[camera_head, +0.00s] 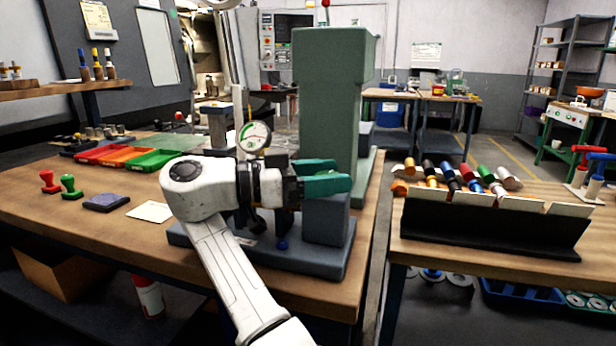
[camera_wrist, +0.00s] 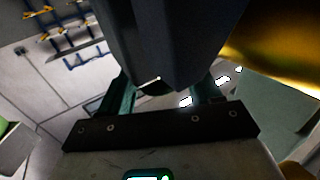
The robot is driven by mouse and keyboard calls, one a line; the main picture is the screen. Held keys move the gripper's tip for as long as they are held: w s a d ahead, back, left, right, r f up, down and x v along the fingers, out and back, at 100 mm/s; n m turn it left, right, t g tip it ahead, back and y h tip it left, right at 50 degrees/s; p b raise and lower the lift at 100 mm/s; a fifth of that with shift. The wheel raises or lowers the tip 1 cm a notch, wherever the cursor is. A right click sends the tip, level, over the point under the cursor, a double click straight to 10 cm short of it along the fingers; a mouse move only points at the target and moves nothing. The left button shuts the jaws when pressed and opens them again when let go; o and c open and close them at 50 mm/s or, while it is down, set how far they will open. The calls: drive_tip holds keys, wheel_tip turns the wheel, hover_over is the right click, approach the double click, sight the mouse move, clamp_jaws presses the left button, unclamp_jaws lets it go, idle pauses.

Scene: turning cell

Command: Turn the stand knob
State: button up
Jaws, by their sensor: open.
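A grey stand base (camera_head: 300,262) lies at the front of the wooden bench, with a grey block (camera_head: 325,218) rising from it. A round dial gauge (camera_head: 254,137) stands behind my wrist. A small blue knob (camera_head: 282,245) sits low on the base; I cannot tell whether it is the stand knob. My gripper (camera_head: 328,178), with green fingers, is open just above the grey block. In the wrist view, a dark faceted body (camera_wrist: 165,40) fills the space ahead, in front of or between the fingers (camera_wrist: 160,95). Contact cannot be made out, and my arm hides part of the stand.
A tall green column (camera_head: 330,95) stands directly behind my gripper. Red, orange and green trays (camera_head: 125,155), stamps (camera_head: 68,187) and a white card (camera_head: 150,211) lie to the left. A black rack (camera_head: 480,228) of coloured cylinders is on the right bench, across a gap.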

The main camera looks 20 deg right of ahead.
drive_tip(key=w+a+b, duration=0.1)
drive_tip(key=a, duration=0.9)
drive_tip(key=shift+a, duration=0.25)
idle(0.3)
